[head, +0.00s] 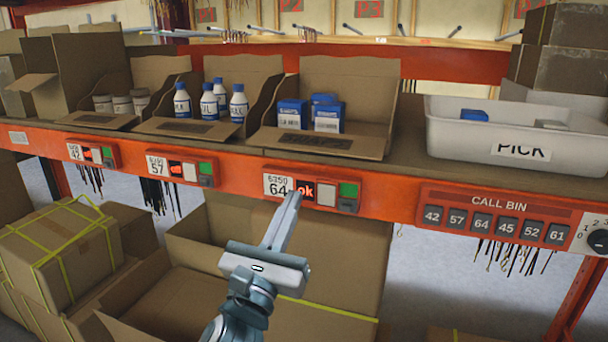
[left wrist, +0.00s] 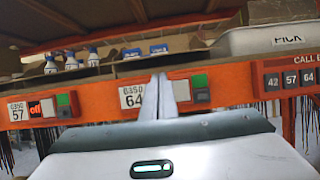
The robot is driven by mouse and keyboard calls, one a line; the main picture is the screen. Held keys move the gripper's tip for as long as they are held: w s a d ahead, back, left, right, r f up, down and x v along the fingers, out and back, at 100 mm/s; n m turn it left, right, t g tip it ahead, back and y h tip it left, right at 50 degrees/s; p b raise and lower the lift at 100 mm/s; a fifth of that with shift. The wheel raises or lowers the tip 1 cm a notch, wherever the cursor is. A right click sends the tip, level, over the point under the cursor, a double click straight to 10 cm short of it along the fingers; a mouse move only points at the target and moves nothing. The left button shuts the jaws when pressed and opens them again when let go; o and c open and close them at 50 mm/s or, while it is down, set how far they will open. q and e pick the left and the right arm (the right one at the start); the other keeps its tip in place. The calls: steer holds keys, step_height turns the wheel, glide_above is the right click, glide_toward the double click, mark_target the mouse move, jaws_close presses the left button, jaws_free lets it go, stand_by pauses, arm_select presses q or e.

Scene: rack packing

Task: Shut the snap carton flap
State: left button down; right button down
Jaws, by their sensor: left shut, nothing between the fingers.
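My left gripper (head: 291,197) is shut and empty. Its fingertips overlap the label 64 module (head: 312,192) on the orange shelf rail; I cannot tell if they touch. It also shows in the left wrist view (left wrist: 160,80), in front of the same module. That module's display reads "ok" in the head view. Open cartons with flaps stand on the shelf: one with blue-and-white boxes (head: 326,117), one with white bottles (head: 210,101), one with grey-lidded jars (head: 121,104). My right gripper is not in view.
A white PICK tote (head: 440,125) with a blue box stands right on the shelf. A CALL BIN panel (head: 500,222) is on the rail. Below are a large open carton (head: 350,265) and strapped boxes (head: 60,250). Black strands hang under the rail.

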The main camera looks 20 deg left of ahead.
mark_target(308, 166)
arm_select(q)
steer(key=p+x, duration=0.3)
steer(key=x, duration=0.7)
steer(key=shift+w, duration=0.15)
stand_by(0.4)
